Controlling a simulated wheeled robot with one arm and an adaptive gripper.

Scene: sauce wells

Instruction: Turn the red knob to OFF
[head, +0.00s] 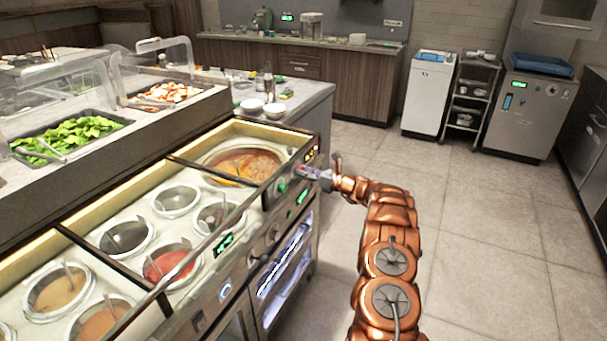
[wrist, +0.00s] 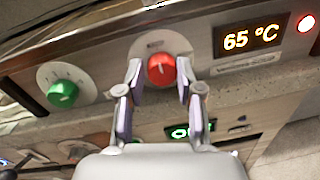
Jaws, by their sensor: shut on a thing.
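The red knob (wrist: 161,69) sits on the counter's front panel, on a pale round dial, near the top middle of the wrist view. My gripper (wrist: 160,78) has its two fingers on the left and right sides of the knob and is shut on it. In the head view my gripper (head: 317,176) reaches the front panel at the right end of the counter, and the knob there is hidden or too small to make out. The knob's pointer and the dial's lettering cannot be read.
A green knob (wrist: 62,94) on its own dial is to the left. An orange display (wrist: 250,39) reading 65 °C and a lit red lamp (wrist: 305,22) are to the right. Sauce wells (head: 173,262) fill the counter top. The tiled floor (head: 480,250) at right is clear.

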